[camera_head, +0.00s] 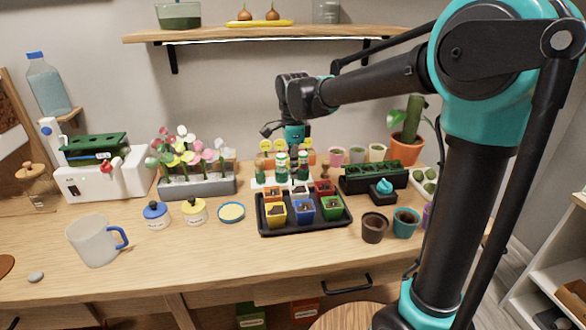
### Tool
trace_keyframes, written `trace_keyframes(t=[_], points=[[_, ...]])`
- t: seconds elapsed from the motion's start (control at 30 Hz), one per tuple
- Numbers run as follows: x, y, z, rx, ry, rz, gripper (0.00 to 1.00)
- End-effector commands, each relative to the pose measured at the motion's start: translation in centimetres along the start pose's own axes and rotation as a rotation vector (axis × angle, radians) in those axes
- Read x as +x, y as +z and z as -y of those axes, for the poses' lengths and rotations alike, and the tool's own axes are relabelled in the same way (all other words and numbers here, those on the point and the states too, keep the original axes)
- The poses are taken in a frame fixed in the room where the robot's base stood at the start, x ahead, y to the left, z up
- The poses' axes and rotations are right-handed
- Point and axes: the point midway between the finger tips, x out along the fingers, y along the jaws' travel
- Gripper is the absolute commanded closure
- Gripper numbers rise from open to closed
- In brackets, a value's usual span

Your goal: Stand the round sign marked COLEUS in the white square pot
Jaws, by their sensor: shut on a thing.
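My gripper (295,147) points down at this row, level with the signs. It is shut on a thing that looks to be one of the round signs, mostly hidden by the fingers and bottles. The white square pot (299,189) appears to be the back middle one in the black tray (305,230), between an orange and a red pot. It is partly hidden by the front pots.
Green-and-white bottles (281,166) stand close below my gripper, between signs and tray. A flower planter (200,187) is left, a black planter box (374,178) right. Loose pots (374,227) stand right of the tray. A shelf (260,33) hangs above.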

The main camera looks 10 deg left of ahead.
Motion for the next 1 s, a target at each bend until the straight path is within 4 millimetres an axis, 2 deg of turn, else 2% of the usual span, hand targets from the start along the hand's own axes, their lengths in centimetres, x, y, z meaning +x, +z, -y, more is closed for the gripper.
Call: trace_keyframes(t=[1.0], points=[[2.3, 0.0, 0.0, 0.0, 0.0, 0.0, 1.0]])
